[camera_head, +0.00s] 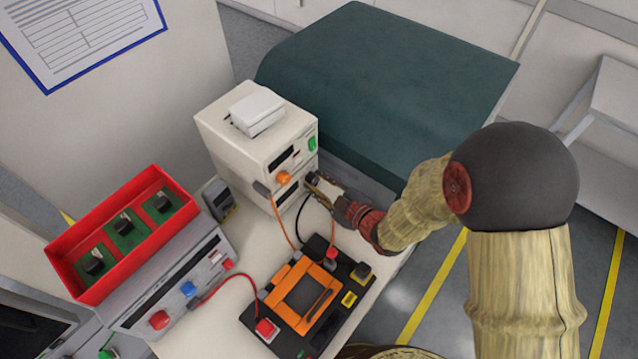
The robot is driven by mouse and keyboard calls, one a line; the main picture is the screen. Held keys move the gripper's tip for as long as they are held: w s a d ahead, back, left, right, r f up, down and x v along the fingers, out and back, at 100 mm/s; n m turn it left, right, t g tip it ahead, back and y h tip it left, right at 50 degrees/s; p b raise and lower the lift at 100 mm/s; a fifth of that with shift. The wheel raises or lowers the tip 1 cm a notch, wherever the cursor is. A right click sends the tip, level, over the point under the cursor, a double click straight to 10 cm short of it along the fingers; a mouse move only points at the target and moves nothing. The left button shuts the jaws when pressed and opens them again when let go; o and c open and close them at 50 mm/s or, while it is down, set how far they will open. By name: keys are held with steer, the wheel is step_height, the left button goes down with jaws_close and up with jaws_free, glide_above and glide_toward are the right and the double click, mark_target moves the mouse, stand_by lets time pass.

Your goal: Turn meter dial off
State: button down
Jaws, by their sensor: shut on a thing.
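The upper one (243,150) has an orange knob (284,178), a dark display and a green button. My gripper (313,181) is at the right side of the lower instrument's front and is shut on a small dial there. The jaws hide most of that dial, so its pointer setting cannot be read. A small dark handheld meter (221,201) stands left of the stack.
A black and orange fixture (303,293) with red and yellow buttons lies in front of the stack, with cables running to it. A red tray (130,228) of several dark parts sits on a grey power unit (178,285) at left. A green-covered block (385,85) stands behind.

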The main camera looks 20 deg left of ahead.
steer(key=c, duration=1.5)
jaws_free()
steer(key=shift+c, duration=0.2)
steer(key=shift+o, duration=0.2)
steer(key=v, duration=1.2)
